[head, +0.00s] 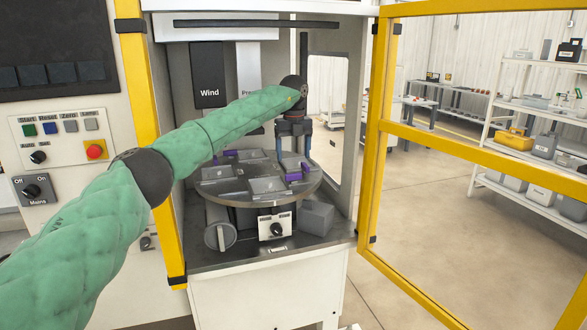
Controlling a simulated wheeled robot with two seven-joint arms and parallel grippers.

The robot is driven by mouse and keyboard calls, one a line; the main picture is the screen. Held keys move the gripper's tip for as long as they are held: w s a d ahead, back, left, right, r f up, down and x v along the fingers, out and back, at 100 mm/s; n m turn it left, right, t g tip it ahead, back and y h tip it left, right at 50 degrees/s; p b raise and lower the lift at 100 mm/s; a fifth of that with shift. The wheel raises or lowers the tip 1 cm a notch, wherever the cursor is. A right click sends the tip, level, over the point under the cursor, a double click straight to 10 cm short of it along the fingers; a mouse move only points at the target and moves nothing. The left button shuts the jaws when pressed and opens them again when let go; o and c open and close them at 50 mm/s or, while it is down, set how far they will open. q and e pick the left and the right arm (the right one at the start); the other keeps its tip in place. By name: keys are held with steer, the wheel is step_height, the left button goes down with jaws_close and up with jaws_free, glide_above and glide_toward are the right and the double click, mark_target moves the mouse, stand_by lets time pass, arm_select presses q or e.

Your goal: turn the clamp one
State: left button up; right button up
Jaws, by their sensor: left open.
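My left arm, in a green sleeve, reaches from the lower left into the machine bay in the head view. My left gripper (294,138) points down at the right rear of the round turntable (262,201). It is open, and its fingertips are small and partly hidden, so contact with anything cannot be told. Several grey blocks, probably the clamps, sit on the turntable; one is at the front (267,186). Purple parts (294,174) show beside some of them. I cannot tell which one is clamp one. My right gripper is not in view.
A yellow-framed door (372,120) stands open to the right. A yellow post (143,110) borders the bay's left side. A control box with a knob (276,228) and a grey block (316,218) are below the turntable. Shelves (530,105) stand far right, with clear floor before them.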

mark_target(293, 177)
arm_select(q)
step_height(293, 177, down, 6)
steer(key=shift+r+p, duration=0.1)
steer(key=shift+p, duration=0.25)
steer(key=shift+f, duration=0.5)
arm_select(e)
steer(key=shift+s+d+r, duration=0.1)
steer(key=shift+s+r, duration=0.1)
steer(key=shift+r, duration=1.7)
arm_select(q)
steer(key=c, duration=1)
